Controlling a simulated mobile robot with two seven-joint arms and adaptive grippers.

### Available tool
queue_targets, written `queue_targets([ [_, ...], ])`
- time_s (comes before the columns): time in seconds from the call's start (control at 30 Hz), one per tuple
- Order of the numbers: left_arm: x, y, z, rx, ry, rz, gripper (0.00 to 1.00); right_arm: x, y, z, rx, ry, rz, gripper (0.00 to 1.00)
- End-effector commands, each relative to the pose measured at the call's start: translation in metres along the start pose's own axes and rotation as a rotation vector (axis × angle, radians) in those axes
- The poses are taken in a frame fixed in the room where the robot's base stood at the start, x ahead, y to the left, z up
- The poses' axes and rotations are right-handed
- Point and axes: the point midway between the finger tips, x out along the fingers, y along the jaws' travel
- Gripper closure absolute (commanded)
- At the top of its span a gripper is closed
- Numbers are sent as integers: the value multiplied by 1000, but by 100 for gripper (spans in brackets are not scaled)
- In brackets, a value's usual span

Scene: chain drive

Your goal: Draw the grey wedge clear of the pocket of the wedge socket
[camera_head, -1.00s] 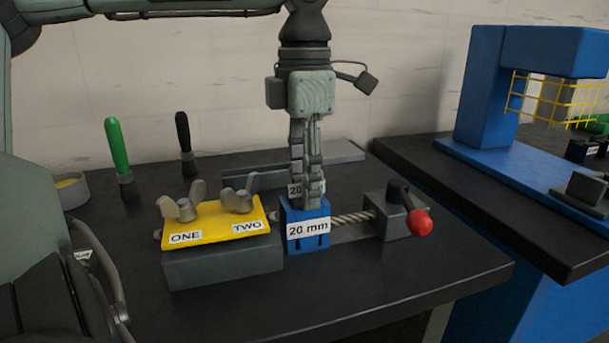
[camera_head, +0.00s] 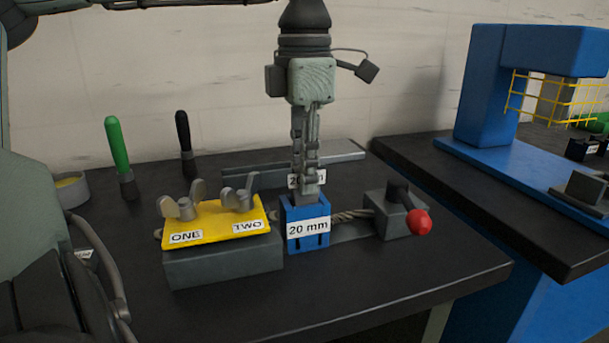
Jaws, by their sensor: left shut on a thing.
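The blue wedge socket (camera_head: 307,243), labelled "20 mm", stands on the bench with a rope running from its right side. The grey wedge (camera_head: 306,196), with a small label starting "20", stands upright above the socket's open top. Its lower end is hidden by the socket's front wall, so it is still at least partly in the pocket or directly behind the wall. My left gripper (camera_head: 306,180) points straight down over the socket, shut on the wedge's upper part, with its fingers covering much of it. My right gripper is not in view.
A yellow plate (camera_head: 215,224) with two wing nuts, marked ONE and TWO, sits on a grey block left of the socket. A grey clamp with a red knob (camera_head: 418,222) stands to the right. Green (camera_head: 118,150) and black (camera_head: 184,140) handles stand behind.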

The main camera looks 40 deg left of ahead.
Motion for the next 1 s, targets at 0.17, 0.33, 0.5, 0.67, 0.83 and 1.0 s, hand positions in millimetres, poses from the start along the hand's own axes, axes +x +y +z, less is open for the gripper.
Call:
queue_targets([
  [0.17, -11, 0, 0, 1, -2, 3, 100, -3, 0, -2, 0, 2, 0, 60],
  [0.33, -19, 0, 0, 1, -2, 3, 100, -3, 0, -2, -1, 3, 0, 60],
  [0.5, -27, 0, 0, 0, -2, 3, 100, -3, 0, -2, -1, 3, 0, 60],
  [0.67, -36, 0, 0, 0, -2, 3, 100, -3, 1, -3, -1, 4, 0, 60],
  [0.83, -44, 0, 0, 1, -3, 3, 100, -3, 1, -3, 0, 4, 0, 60],
  [1.0, -53, 0, 0, 1, -2, 3, 100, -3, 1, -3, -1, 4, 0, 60],
])
